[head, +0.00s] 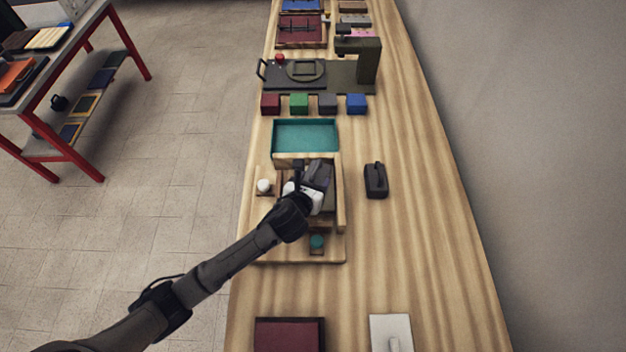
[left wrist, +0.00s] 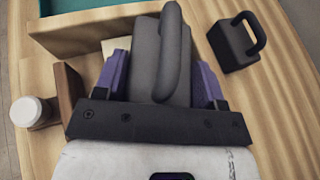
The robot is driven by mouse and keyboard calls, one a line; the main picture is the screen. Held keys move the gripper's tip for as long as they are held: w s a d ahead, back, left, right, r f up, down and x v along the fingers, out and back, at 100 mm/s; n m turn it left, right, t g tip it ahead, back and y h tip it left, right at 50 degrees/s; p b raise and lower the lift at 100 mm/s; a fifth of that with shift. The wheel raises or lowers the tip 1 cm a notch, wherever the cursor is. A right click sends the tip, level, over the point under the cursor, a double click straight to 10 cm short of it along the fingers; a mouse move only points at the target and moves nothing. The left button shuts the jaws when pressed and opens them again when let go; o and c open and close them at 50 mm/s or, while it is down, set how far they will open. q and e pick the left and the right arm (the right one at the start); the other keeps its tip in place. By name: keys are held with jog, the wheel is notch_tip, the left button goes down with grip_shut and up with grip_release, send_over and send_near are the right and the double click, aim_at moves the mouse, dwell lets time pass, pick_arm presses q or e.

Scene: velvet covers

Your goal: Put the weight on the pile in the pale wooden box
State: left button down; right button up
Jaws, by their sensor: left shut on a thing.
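My left gripper (head: 312,180) is shut on a dark grey weight with a loop handle (head: 319,174). In the left wrist view the weight (left wrist: 160,70) sits between the purple finger pads. It is over the pale wooden box (head: 341,208), whose wall (left wrist: 90,32) also shows in the left wrist view. My gripper and the weight hide most of the box's inside. A pale edge shows beside the left finger, but I cannot make out the pile or whether the weight touches it. My right gripper is not in view.
A second dark weight (head: 376,181) stands on the table right of the box. A teal-lined tray (head: 305,136) lies behind it. A white knob (head: 264,186) and a teal knob (head: 317,242) stand at the box's left and front.

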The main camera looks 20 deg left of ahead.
pick_arm(q)
jog(key=shift+w+f, duration=0.1)
jog(key=shift+f, duration=0.05)
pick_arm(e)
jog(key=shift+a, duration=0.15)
pick_arm(q)
jog(key=c, duration=0.5)
grip_release()
jog(key=shift+c, duration=0.2)
jog(key=o, duration=0.3)
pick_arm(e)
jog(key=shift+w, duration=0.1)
pick_arm(q)
jog(key=shift+o, duration=0.5)
jog(key=shift+f, duration=0.35)
jog(key=shift+s+r, duration=0.25)
jog(key=shift+s, duration=0.1)
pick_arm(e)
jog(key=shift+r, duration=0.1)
pick_arm(q)
jog(key=p+v, duration=0.3)
jog(key=v, duration=1)
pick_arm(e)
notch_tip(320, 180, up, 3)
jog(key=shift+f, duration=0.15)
